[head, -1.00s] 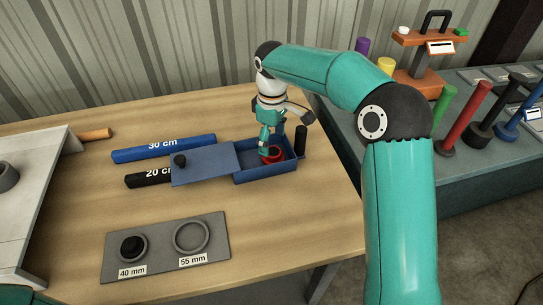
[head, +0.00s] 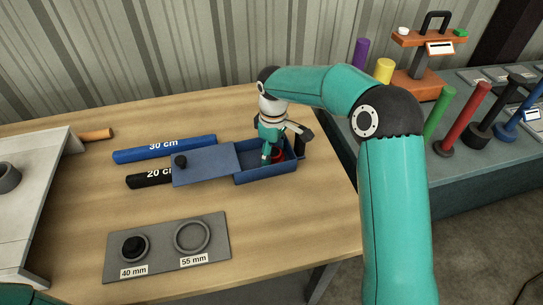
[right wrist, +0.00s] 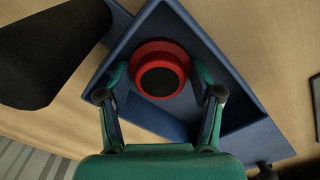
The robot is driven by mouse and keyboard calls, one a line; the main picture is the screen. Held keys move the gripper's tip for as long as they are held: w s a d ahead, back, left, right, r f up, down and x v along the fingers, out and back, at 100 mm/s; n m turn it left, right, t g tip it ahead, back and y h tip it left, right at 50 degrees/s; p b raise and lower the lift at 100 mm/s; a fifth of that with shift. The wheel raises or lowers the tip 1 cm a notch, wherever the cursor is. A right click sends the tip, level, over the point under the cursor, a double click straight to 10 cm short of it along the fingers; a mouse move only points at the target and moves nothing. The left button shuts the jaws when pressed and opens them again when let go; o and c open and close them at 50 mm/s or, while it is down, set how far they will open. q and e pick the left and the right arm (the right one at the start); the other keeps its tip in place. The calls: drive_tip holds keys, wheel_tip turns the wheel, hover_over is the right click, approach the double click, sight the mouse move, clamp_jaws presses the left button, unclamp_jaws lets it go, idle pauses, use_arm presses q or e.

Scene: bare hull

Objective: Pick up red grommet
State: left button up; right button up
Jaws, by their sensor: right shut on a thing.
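The red grommet (right wrist: 159,54) is a round red ring with a dark centre, inside the open blue box (head: 266,176). In the head view the grommet (head: 278,153) is partly hidden behind my right gripper (head: 272,155). In the right wrist view my right gripper (right wrist: 160,85) has its two green fingers on either side of the grommet, shut on it. The grommet is still within the box walls. My left gripper is not in view.
The box's blue lid (head: 205,164) lies slid to the left, with a black knob. A blue 30 cm bar (head: 165,149) and a black 20 cm bar (head: 150,180) lie beside it. A grey plate (head: 165,262) with 40 mm and 55 mm rings is in front. The table's front middle is clear.

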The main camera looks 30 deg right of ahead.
sight(273, 152)
drive_tip(key=shift+r, duration=0.1)
wheel_tip(273, 152, up, 20)
drive_tip(key=p, duration=0.2)
idle(0.5)
drive_tip(key=shift+f, duration=0.2)
idle(0.3)
